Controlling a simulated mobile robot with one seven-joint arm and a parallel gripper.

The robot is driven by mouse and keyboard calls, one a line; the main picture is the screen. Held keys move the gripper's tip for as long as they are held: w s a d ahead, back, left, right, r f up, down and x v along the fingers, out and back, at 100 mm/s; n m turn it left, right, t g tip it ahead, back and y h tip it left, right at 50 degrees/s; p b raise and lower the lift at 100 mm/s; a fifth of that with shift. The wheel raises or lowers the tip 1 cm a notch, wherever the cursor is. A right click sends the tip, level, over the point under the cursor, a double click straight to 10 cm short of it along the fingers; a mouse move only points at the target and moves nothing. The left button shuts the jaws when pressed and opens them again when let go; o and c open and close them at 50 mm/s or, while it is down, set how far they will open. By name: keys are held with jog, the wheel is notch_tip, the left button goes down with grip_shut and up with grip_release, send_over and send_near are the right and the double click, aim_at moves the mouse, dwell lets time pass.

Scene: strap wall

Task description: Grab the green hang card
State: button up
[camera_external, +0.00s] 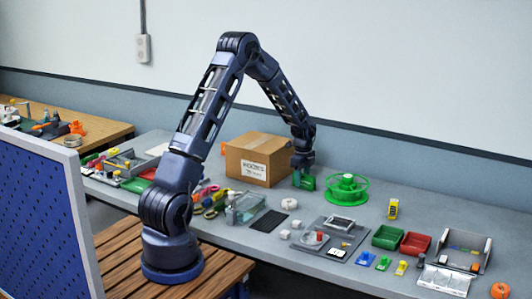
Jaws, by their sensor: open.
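A small flat green piece (309,184) stands upright at the right front of a cardboard box. It may be the green hang card; it is too small to tell. My gripper (302,179) points down right at this piece, with its fingertips beside or around it. The jaws are open. The fingers partly cover the piece, and I cannot tell whether they touch it.
The cardboard box (258,158) stands close to the left of my gripper. A green spool-like wheel (345,190) stands close to the right. Red (415,244) and green (387,237) bins and small parts fill the right front. A blue perforated panel (40,225) is at the left.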

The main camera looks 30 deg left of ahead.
jog(key=shift+f, duration=0.45)
grip_shut()
